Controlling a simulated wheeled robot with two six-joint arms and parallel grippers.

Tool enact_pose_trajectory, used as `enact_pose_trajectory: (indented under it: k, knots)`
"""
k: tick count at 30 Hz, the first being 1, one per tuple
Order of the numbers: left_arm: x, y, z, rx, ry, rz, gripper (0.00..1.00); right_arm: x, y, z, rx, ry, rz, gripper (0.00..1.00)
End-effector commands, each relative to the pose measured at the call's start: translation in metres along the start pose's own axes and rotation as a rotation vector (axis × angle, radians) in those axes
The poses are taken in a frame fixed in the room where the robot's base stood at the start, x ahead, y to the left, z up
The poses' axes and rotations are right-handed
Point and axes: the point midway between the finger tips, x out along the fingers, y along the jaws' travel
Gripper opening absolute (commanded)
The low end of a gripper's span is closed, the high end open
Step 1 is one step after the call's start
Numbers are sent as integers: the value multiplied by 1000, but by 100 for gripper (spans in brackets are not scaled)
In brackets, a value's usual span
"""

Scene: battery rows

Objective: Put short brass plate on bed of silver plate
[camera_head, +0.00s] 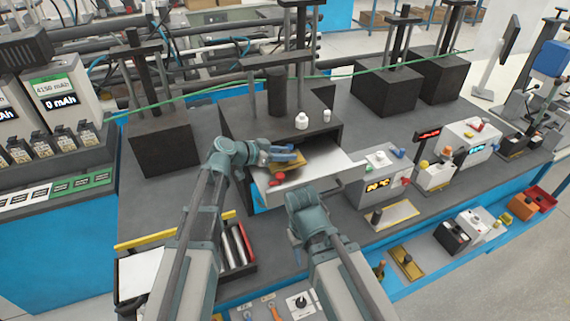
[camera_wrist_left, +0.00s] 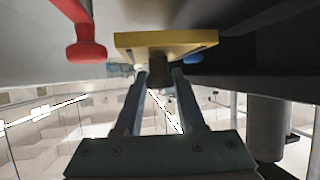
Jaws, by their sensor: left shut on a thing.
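The short brass plate (camera_head: 290,166) is at my left gripper (camera_head: 282,154), over the silver plate (camera_head: 325,172) that juts from the front of the dark middle press. In the left wrist view the left gripper (camera_wrist_left: 158,76) is shut on the dark knob of the brass plate (camera_wrist_left: 165,40). Whether the brass plate touches the silver plate is hard to tell. A red knob (camera_head: 277,178) stands at the silver plate's front left; it also shows in the left wrist view (camera_wrist_left: 87,50). My right gripper (camera_head: 300,237) is over the front of the bench, its fingers mostly hidden.
Two other brass plates with dark knobs lie at the right, a long one (camera_head: 395,215) and a smaller one (camera_head: 407,262). A meter box (camera_head: 380,180) stands right of the silver plate. A red-edged tray of rods (camera_head: 237,250) is at the front left. The dark press (camera_head: 240,122) rises behind.

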Motion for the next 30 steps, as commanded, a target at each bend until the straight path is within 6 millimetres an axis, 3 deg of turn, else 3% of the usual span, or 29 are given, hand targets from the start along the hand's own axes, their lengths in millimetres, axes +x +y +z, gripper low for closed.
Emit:
enact_pose_trajectory:
  k: [1, 6, 15, 16, 21, 30]
  knots:
    - [5, 0, 11, -1, 1, 0, 0, 12, -1, -1, -1, 0, 0, 50]
    - [13, 0, 27, -1, 1, 0, 0, 30, -3, -2, -3, 0, 1, 50]
    - [12, 0, 25, 0, 0, 0, 0, 28, -2, -2, -3, 0, 1, 50]
    - [12, 0, 26, 0, -1, 0, 40, 28, -3, -2, -3, 0, 1, 50]
    - [12, 0, 25, 0, 0, 0, 69, 28, -2, -2, -3, 0, 1, 50]
    - [11, 0, 24, 0, 0, 0, 69, 26, -2, -2, -3, 0, 1, 50]
